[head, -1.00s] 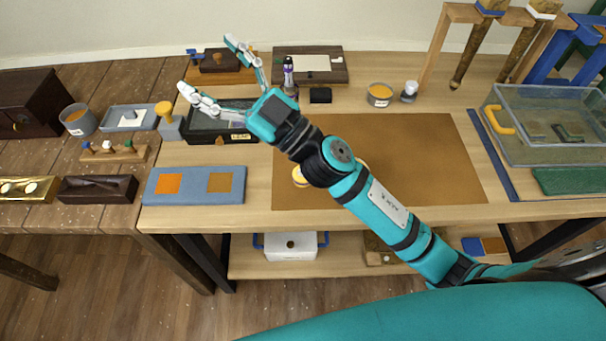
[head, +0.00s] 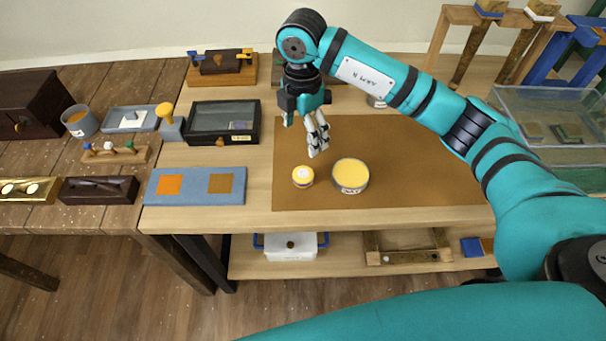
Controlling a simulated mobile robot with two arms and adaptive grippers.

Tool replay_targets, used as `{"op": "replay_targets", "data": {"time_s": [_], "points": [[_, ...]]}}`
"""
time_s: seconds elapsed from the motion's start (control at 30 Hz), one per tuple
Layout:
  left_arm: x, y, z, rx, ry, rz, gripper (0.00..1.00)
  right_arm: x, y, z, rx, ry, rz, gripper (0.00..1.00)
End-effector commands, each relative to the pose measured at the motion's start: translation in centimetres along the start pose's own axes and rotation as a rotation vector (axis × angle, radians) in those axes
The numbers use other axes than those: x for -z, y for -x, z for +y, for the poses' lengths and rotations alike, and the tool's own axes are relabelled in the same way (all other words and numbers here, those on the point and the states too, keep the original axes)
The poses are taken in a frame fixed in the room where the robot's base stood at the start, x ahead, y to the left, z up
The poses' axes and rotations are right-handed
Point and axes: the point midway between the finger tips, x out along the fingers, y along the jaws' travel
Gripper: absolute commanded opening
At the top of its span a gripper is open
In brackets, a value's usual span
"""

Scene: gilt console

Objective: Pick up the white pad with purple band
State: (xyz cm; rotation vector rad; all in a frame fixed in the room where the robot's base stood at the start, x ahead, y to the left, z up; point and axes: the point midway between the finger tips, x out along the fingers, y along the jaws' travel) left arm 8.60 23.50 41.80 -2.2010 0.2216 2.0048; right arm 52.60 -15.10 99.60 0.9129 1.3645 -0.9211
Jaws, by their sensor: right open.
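I cannot clearly make out a white pad with a purple band. A small round piece (head: 303,177) with a pale top and yellowish side lies on the brown mat (head: 430,175); no purple shows on it. My right gripper (head: 317,150) points down over the mat, just behind and above this piece, open and empty. A round tin (head: 350,176) with yellow contents stands to the right of the piece. A glass-lidded black box (head: 222,122) holds a small pale item with a hint of purple, too small to tell. My left gripper is not in view.
A blue board (head: 195,186) with orange squares lies at the front left of the table. A grey tray (head: 131,118) and a yellow-knobbed stamp (head: 167,120) are farther left. A clear tank (head: 550,112) stands at the right. My right arm covers part of the back.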

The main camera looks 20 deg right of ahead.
Motion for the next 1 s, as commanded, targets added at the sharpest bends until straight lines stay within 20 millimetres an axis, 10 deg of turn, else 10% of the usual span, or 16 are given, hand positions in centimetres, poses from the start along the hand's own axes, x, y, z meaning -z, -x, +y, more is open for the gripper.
{"op": "replay_targets", "data": {"time_s": [0.4, 1.0], "points": [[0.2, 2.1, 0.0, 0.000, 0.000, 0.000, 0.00, 0.2, -8.3, -0.1, 0.001, 0.003, 0.006, 0.78], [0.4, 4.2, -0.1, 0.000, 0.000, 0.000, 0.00, 0.6, -14.5, -0.6, -0.001, 0.005, 0.006, 0.78]]}}
